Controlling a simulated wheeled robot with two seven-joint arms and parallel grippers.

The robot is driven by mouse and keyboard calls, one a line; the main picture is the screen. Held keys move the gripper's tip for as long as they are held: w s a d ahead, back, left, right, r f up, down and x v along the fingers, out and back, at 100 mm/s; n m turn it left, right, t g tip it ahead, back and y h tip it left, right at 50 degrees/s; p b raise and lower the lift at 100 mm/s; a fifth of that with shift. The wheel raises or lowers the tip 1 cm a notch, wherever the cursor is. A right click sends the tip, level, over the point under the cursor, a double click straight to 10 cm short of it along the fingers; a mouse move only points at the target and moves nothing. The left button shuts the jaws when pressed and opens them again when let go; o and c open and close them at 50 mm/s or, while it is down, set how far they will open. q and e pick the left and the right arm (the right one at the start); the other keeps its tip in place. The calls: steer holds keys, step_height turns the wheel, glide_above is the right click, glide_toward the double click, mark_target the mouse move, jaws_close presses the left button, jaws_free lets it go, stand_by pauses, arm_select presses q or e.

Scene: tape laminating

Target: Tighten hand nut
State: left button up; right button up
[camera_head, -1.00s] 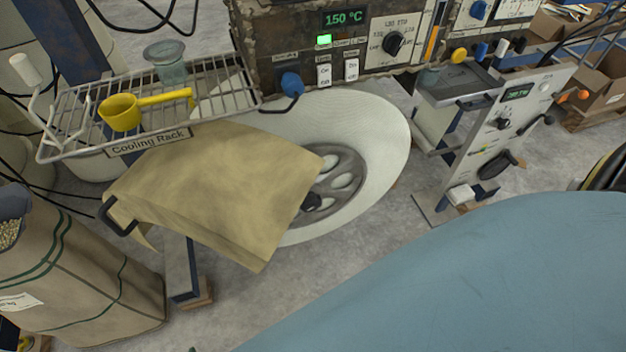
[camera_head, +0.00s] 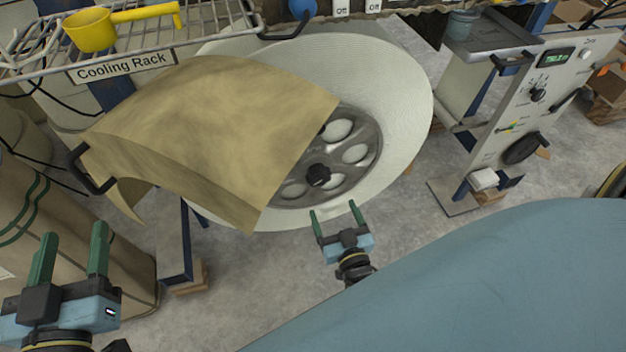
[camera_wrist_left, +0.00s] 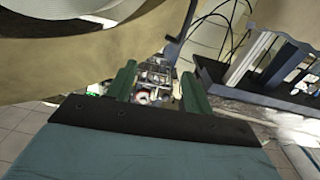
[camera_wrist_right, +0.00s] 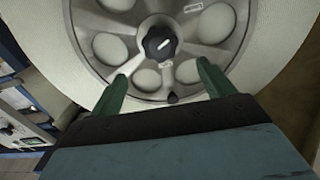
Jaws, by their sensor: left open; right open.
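The black hand nut (camera_head: 318,175) sits at the centre of the grey metal hub (camera_head: 350,155) of the large white reel (camera_head: 405,100). In the right wrist view the hand nut (camera_wrist_right: 159,42) is a dark lobed knob, ahead of the fingertips. My right gripper (camera_head: 336,212) is open and empty, just below the hub and apart from the nut. My left gripper (camera_head: 72,250) is open and empty at the lower left, in front of the large sack (camera_head: 125,275). In the left wrist view its two green fingers (camera_wrist_left: 152,85) stand apart with nothing between them.
A tan sheet (camera_head: 210,130) covers the left part of the reel. The cooling rack (camera_head: 205,35) with a yellow ladle (camera_head: 92,32) is at the top left. A control unit (camera_head: 530,100) stands at the right. Grey floor lies below the reel.

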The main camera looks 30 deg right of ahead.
mark_target(321, 181)
steer(key=b+x, duration=0.2)
steer(key=x, duration=0.3)
steer(key=shift+w+f, duration=0.1)
steer(key=shift+w, duration=0.25)
steer(key=b+x, duration=0.1)
steer(key=x, duration=0.3)
steer(key=shift+w+d+b, duration=0.1)
steer(key=shift+w+b, duration=0.2)
steer(key=shift+b, duration=0.1)
arm_select(q)
steer(key=s+r+t+h, duration=0.2)
steer(key=s+r+t, duration=0.2)
steer(key=r+t, duration=0.4)
steer(key=shift+r+h, duration=0.3)
steer(key=shift+r, duration=0.1)
arm_select(e)
steer(key=shift+w+d, duration=0.15)
steer(key=shift+w, duration=0.4)
steer(key=c, duration=1)
